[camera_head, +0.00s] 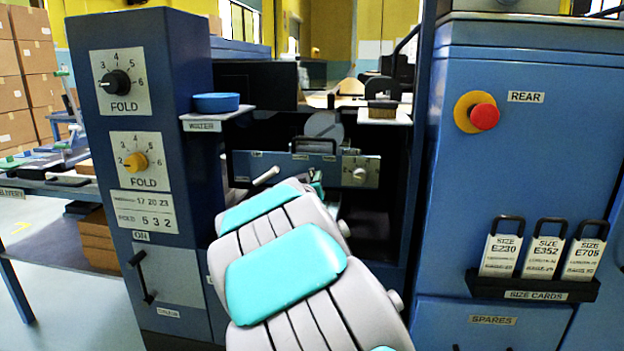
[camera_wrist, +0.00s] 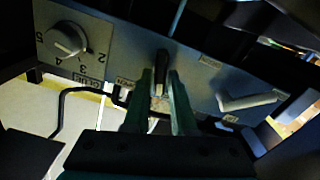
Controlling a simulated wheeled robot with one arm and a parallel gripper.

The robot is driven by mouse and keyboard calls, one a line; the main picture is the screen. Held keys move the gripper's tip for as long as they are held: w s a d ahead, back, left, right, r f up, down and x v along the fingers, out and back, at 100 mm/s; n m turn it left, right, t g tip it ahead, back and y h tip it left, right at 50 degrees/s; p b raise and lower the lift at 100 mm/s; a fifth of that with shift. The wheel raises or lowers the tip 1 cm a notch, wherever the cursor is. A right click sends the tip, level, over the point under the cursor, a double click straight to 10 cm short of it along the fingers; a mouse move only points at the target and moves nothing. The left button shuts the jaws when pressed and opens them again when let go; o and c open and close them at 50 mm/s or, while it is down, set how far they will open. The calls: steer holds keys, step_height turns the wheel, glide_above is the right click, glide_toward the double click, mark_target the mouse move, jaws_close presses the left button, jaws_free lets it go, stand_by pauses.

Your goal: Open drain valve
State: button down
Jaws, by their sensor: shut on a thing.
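In the wrist view my gripper (camera_wrist: 162,85) is shut on a short, dark upright lever (camera_wrist: 161,58) on a grey panel (camera_wrist: 205,82). The green fingers stand on either side of it. A white lever (camera_wrist: 250,101) is on the same panel, to the right and clear of the fingers. The small labels are too blurred to read surely, so I cannot tell which lever is the drain valve. In the head view the panel (camera_head: 335,171) shows in the recess with the white lever (camera_head: 266,176). My gripper's fingertips are mostly hidden behind my arm there.
A numbered knob (camera_wrist: 68,38) is left of the held lever in the wrist view. The left cabinet (camera_head: 178,170) and right blue cabinet (camera_head: 560,130) flank the recess. A red button (camera_head: 484,116) is on the right.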

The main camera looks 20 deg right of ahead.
steer(key=shift+s+d+f+m+b, duration=0.15)
steer(key=shift+m+b, duration=0.85)
steer(key=shift+m, duration=2.05)
steer(key=shift+s+d+r+m+b, duration=0.15)
steer(key=shift+m+b, duration=0.8)
steer(key=shift+m, duration=2.1)
steer(key=shift+w, duration=0.1)
steer(key=shift+f, duration=0.1)
steer(key=c, duration=0.8)
jaws_free()
